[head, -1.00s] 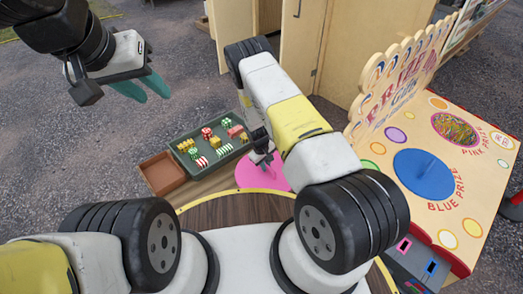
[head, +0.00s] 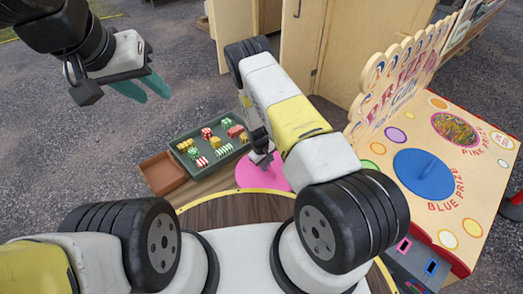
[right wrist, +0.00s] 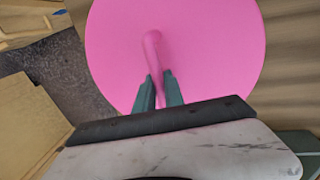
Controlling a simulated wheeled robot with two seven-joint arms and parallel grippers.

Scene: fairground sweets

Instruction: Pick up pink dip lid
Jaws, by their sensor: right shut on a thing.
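The pink dip lid (right wrist: 215,45) is a round pink disc with a raised pink handle, large in the right wrist view. In the head view the lid (head: 250,178) shows partly behind my right arm, beside the green tray. My right gripper (right wrist: 158,90) is shut on the lid's handle, with its teal fingers on either side of it. In the head view this gripper (head: 265,160) is partly hidden by its own arm. I cannot tell whether the lid is raised off the surface. My left gripper (head: 145,88) is in the air at upper left, with a gap between its teal fingers.
A green tray (head: 197,171) with several wrapped sweets lies left of the lid, with an empty brown tray (head: 162,172) beside it. At right stands a prize board (head: 480,200) with a blue disc (head: 425,175) and a multicoloured round patch (head: 455,129). Wooden cabinet doors (head: 340,45) stand behind.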

